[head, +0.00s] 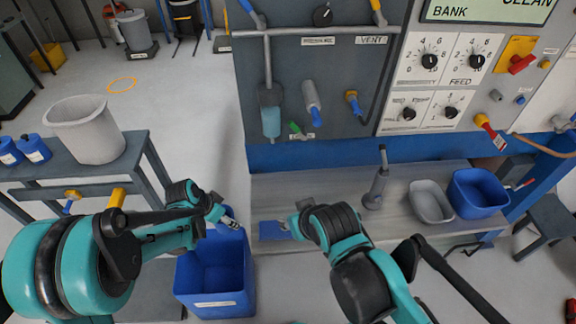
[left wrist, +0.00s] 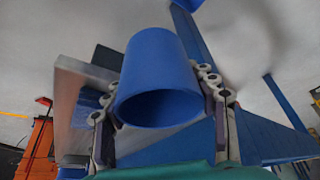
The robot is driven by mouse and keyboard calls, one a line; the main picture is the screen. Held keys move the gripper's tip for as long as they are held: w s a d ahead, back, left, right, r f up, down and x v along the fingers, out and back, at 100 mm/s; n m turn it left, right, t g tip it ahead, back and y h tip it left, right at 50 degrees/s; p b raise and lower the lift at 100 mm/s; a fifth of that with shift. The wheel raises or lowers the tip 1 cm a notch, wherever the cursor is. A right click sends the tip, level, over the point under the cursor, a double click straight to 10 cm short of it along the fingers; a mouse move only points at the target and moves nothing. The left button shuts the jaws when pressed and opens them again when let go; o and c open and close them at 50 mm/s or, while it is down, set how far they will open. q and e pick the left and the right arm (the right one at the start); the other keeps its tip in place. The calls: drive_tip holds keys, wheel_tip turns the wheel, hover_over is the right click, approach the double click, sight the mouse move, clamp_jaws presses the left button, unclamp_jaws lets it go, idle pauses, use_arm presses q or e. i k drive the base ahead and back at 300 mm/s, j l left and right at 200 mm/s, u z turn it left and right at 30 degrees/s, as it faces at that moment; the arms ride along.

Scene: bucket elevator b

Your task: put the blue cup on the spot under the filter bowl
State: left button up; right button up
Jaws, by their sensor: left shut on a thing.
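The blue cup (left wrist: 158,62) fills the middle of the left wrist view, its open rim facing the camera. My left gripper (left wrist: 160,120) is shut on it, with a finger on each side. In the head view my left gripper (head: 226,220) is above the blue bin's back edge, left of the bench; the cup is hardly visible there. The filter bowl (head: 271,121) hangs on the grey panel. A flat blue patch (head: 272,230) lies on the bench's left end; I cannot tell whether it is the spot. My right gripper (head: 291,225) is over the bench beside this patch, fingers unclear.
The blue bin (head: 215,275) stands on the floor left of the bench (head: 330,185). A grey tool (head: 378,185), a grey tray (head: 430,203) and a blue tub (head: 478,194) stand on the bench's right. The bench's back left is clear.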

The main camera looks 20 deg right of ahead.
sight(275, 182)
drive_tip(key=i+l, duration=0.1)
drive_tip(key=l, duration=0.3)
drive_tip(key=i+l, duration=0.1)
drive_tip(key=l, duration=0.3)
drive_tip(key=i+l, duration=0.15)
drive_tip(key=l, duration=0.25)
